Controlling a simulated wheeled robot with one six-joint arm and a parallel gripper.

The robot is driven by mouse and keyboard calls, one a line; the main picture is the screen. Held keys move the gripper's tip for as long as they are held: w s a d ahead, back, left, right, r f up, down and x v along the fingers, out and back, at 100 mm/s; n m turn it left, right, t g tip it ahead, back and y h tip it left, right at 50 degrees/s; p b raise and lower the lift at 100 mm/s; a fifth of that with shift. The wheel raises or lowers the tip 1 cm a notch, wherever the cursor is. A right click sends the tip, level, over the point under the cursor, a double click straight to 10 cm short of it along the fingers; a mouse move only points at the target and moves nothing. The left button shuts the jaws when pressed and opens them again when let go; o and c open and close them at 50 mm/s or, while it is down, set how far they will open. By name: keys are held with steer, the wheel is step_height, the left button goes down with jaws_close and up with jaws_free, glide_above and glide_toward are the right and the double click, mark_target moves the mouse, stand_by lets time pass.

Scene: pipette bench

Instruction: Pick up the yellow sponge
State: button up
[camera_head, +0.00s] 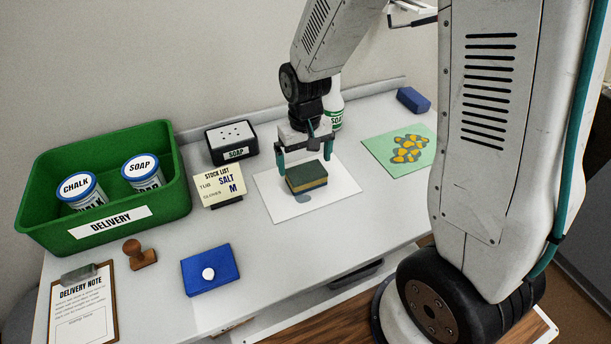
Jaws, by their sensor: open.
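The yellow sponge (308,187) has a dark green top and yellow sides. It lies on a white sheet (341,186) on the bench. My gripper (305,163) points down at the sponge with its jaws open. One finger is at the sponge's left and the other at its far right. I cannot tell whether the fingers touch it or how high the tips are above the sheet. Nothing is held.
A stock list card (219,185) and a black soap box (232,142) stand left of the sheet. A white soap bottle (336,108) is behind my gripper. A green mat (378,153) lies right. A green delivery crate (50,221), stamp (140,254) and blue box (211,272) are further left.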

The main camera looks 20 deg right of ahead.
mark_target(306, 170)
step_height(306, 170, down, 4)
steer(key=shift+s+f, duration=0.1)
steer(key=c, duration=0.9)
steer(key=shift+o, duration=0.2)
steer(key=shift+r, duration=0.2)
